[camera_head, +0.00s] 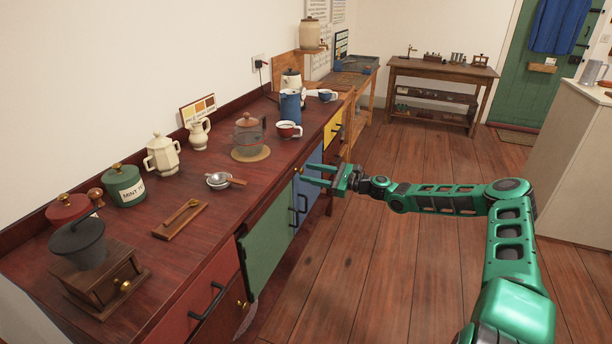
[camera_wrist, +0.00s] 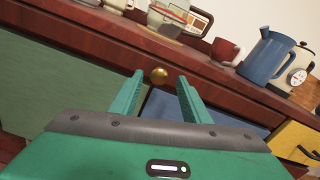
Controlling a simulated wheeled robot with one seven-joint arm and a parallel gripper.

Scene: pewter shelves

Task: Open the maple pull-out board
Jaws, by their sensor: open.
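A round brass knob (camera_wrist: 159,75) sits on the dark red-brown front strip under the counter edge, above the gap between the green and blue doors. I see no pale maple face, and no board stands out from the counter there. My gripper (camera_head: 304,175) is open and empty at the counter front, reaching in from the right. In the wrist view its two green fingers (camera_wrist: 160,77) point at the knob, one to each side of it. I cannot tell whether the fingertips are level with the knob or short of it. In the head view the fingers mostly hide this spot.
The counter holds a blue pot (camera_head: 290,106), a red mug (camera_head: 288,130), a glass pot (camera_head: 248,134) and a grinder (camera_head: 92,270). The wooden floor (camera_head: 400,270) in front is clear.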

